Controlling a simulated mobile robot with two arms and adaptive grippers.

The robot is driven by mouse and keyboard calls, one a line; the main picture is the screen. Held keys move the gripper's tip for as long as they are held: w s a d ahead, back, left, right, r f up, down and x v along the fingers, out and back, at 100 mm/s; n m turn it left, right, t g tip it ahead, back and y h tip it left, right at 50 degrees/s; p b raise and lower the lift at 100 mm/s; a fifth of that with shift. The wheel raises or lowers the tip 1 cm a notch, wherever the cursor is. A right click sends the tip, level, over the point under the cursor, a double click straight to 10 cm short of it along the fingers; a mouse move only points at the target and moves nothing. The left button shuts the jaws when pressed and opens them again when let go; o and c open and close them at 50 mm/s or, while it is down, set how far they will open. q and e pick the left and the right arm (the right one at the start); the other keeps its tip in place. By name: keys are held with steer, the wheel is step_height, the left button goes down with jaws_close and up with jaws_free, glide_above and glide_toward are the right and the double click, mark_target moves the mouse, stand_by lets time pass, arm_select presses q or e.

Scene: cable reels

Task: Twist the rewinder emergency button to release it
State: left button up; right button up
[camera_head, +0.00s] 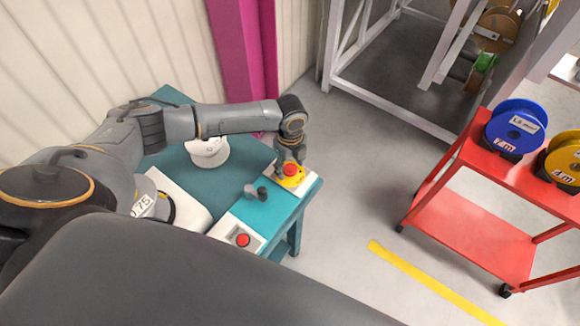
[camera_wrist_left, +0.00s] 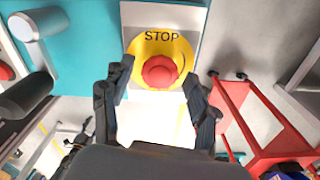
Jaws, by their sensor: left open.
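The emergency button is a red mushroom knob (camera_head: 291,170) on a yellow disc on a white box at the right end of the teal rewinder table (camera_head: 232,172). In the left wrist view the red knob (camera_wrist_left: 160,71) sits on the yellow disc marked STOP. My left gripper (camera_head: 290,160) is over the button in the head view. In the left wrist view its two fingers (camera_wrist_left: 158,88) are open, one on each side of the knob and apart from it. My right gripper is not in view.
Another red button (camera_head: 242,240) on a white box and a grey handle (camera_head: 256,193) are nearby on the table. A red cart (camera_head: 470,225) with a blue reel (camera_head: 515,127) and a yellow reel (camera_head: 565,158) stands right. Floor between table and cart is clear.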

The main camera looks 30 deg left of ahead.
arm_select(q)
steer(key=shift+r+p, duration=3.05)
steer(key=shift+r, duration=0.45)
